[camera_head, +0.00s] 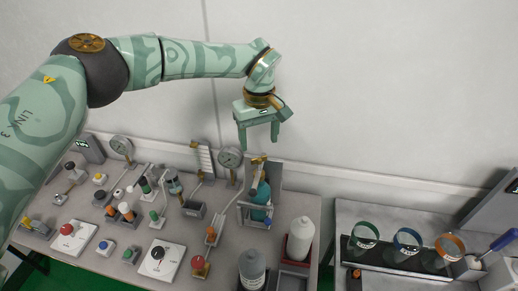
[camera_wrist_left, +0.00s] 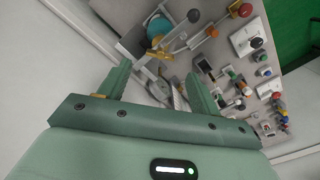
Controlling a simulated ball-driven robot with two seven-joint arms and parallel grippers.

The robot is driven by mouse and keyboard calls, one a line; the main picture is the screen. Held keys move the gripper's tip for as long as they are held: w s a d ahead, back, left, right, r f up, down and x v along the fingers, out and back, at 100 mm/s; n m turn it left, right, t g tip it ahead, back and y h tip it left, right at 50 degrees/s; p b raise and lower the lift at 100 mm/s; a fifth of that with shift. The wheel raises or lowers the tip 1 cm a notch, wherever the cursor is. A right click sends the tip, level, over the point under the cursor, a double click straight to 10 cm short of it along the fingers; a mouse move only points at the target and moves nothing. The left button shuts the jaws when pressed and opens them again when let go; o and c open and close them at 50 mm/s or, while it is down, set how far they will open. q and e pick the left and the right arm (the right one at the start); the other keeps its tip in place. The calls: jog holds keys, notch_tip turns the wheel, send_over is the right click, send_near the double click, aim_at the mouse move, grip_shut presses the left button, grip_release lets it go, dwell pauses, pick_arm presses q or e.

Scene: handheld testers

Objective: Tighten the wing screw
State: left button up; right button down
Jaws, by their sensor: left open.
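My left gripper (camera_head: 259,138) hangs above the back of the workbench, fingers pointing down, open with nothing between them. In the left wrist view its two fingers (camera_wrist_left: 158,75) are apart, with the bench beyond. Below it in the head view stands a grey stand (camera_head: 244,210) holding a teal rounded body (camera_head: 260,195). A small brass-coloured piece (camera_head: 258,160) sits at the stand's top, just under the fingers and apparently apart from them. My right gripper is not in view.
Pressure gauges (camera_head: 230,157) (camera_head: 121,145) stand along the bench back. Several knobs, switches and a red button (camera_head: 67,229) crowd the left. Bottles (camera_head: 300,238) (camera_head: 252,268) stand at front right. A second bench holds coloured rings (camera_head: 407,241).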

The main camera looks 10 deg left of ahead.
aim_at(259, 159)
pick_arm(q)
notch_tip(259, 159, up, 11)
jog(key=shift+p, duration=0.45)
